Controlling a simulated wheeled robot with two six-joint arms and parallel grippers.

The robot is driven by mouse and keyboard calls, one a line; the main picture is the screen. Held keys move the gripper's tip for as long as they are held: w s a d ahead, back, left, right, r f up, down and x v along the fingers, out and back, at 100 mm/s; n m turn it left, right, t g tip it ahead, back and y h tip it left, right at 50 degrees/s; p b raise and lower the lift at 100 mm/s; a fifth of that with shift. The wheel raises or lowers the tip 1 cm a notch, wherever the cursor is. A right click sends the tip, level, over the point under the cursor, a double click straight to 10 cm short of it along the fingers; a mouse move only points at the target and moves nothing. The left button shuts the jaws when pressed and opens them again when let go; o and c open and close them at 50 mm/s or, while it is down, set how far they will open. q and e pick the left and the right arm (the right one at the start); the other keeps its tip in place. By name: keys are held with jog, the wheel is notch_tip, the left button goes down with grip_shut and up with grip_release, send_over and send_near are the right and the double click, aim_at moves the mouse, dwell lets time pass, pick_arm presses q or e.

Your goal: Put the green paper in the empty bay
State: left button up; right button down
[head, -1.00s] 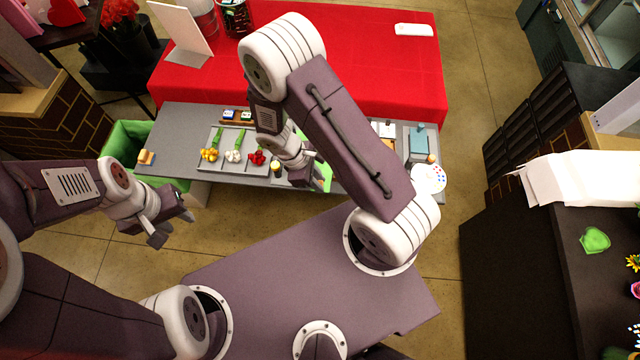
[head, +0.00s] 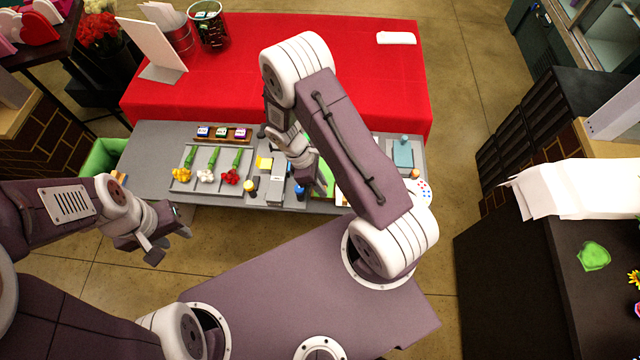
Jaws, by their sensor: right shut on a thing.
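The green paper (head: 326,180) shows as a small bright patch at my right gripper (head: 310,182), over the right half of the grey worktable. My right gripper is shut on it, and the forearm covers much of it. The empty bay cannot be made out; my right arm hides that part of the table. My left gripper (head: 172,240) is open and empty in front of the table's left front edge, over the floor.
A tray (head: 210,168) with yellow, white and red flowers lies at left. Behind it is a rack (head: 238,138) of small blocks. A teal sheet (head: 402,154) lies at right. A red-covered table (head: 350,75) stands behind.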

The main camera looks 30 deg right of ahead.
jog(key=f, duration=0.1)
jog(key=f+b, duration=0.2)
jog(key=shift+a+f, duration=0.25)
jog(key=shift+f, duration=0.1)
jog(key=shift+a+f+b, duration=0.2)
jog(key=shift+f+b, duration=0.1)
jog(key=shift+b, duration=0.1)
jog(key=shift+w+f, duration=0.1)
jog(key=shift+f, duration=0.1)
jog(key=shift+d, duration=0.3)
jog(key=shift+a, duration=0.15)
jog(key=shift+f, duration=0.25)
